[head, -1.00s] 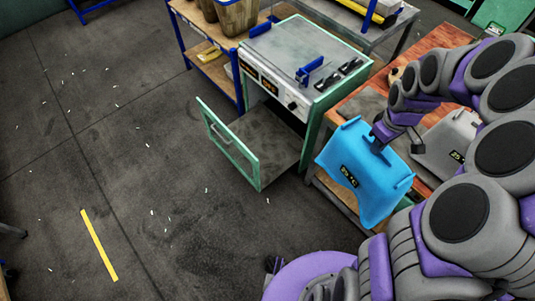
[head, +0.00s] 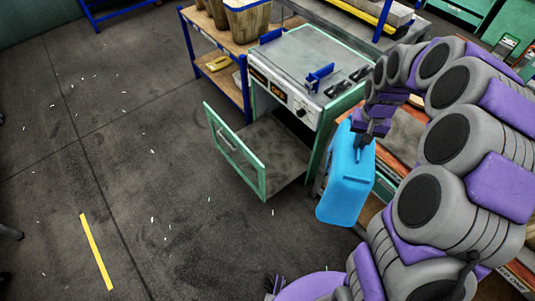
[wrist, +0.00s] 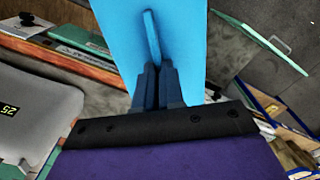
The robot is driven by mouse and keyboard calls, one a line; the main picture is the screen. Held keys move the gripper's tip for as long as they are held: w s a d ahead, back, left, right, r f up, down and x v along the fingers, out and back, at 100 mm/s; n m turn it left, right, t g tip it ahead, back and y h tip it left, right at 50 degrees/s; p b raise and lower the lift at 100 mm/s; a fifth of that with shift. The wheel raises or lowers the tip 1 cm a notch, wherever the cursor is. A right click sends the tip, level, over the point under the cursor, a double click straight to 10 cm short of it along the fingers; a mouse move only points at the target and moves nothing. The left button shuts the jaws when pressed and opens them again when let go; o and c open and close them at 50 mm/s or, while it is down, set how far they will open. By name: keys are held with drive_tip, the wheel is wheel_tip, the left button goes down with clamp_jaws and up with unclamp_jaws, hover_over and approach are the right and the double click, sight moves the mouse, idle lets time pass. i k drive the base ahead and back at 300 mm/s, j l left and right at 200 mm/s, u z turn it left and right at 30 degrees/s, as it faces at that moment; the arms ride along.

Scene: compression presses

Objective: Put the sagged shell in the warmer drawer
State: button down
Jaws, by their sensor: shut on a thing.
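The blue shell (head: 346,178) hangs from my gripper (head: 364,143) in the head view, to the right of the open drawer. In the wrist view my gripper (wrist: 156,88) is shut on a thin upright rib of the blue shell (wrist: 185,30). The warmer drawer (head: 262,148) is pulled out of the warmer (head: 300,62), with a green-framed front and a bare grey floor. The shell is apart from the drawer. A grey shell with a "25" display (wrist: 35,110) lies on the bench in the wrist view. Whether the blue shell is sagged is hard to tell.
The wooden bench (head: 404,150) stands right of the warmer, partly behind my arm. A blue-framed shelf cart (head: 225,70) with wooden bins stands left of the warmer.

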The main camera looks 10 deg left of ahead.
sight(271, 163)
drive_tip(key=i+u, duration=0.1)
drive_tip(key=u, duration=1.3)
drive_tip(key=i+l+u, duration=0.1)
drive_tip(key=i+l, duration=0.3)
drive_tip(key=l, duration=0.25)
drive_tip(key=i+l+u, duration=0.15)
drive_tip(key=i+l, duration=0.25)
drive_tip(key=l, duration=0.25)
drive_tip(key=u, duration=0.05)
